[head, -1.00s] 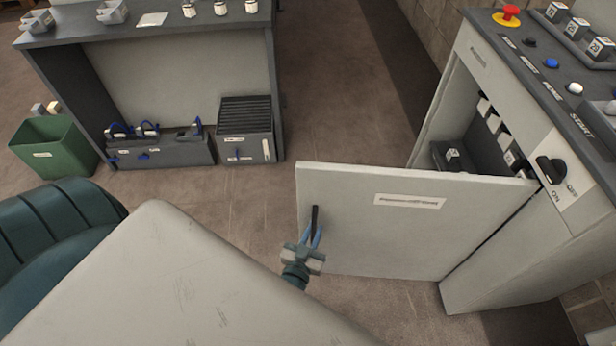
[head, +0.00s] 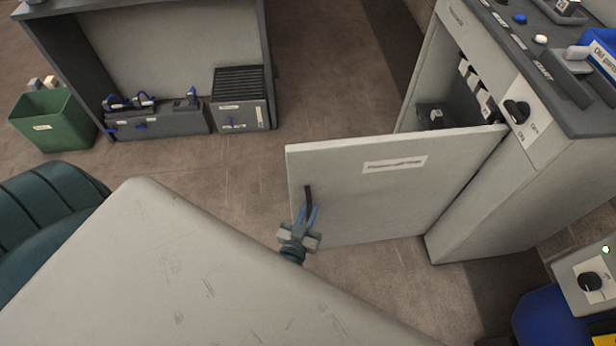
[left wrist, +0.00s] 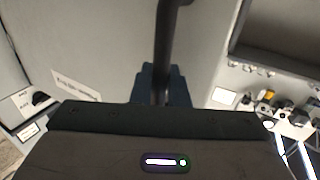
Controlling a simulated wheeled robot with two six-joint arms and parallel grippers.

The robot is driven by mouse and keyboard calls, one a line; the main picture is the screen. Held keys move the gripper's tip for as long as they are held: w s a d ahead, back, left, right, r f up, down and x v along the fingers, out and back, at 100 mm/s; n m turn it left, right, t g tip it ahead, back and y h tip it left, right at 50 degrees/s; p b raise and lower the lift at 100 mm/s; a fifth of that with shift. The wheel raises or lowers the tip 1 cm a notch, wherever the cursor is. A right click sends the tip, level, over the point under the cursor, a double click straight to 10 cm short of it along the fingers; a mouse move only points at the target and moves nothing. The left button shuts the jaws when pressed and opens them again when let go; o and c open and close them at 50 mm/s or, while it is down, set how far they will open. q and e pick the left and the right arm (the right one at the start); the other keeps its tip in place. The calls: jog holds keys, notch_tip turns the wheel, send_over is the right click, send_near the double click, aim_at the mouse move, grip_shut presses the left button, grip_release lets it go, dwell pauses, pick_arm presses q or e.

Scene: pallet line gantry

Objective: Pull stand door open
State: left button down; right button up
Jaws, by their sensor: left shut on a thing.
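The stand door (head: 390,200) is a light grey panel with a white label, swung well open from the grey stand (head: 470,205) at the right in the head view. A dark bar handle (head: 308,200) is on the door near its free edge. My left gripper (head: 305,219) is shut on this handle. In the left wrist view the black handle (left wrist: 163,60) runs down between the fingers (left wrist: 160,84), with the door face behind. Inside the stand, several white-labelled items show above the door's top edge. My right gripper is not in view.
A dark console top (head: 545,60) with buttons and a rotary switch (head: 517,111) is on the stand. A blue bin (head: 602,50) sits at its right. A green bin (head: 55,121) and a dark workbench (head: 170,12) are at the left. Brown floor lies clear between.

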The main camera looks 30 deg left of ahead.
pick_arm(q)
jog(key=shift+w+r, duration=0.1)
jog(key=c, duration=1.6)
grip_release()
jog(key=shift+d, duration=0.1)
jog(key=shift+o, duration=0.5)
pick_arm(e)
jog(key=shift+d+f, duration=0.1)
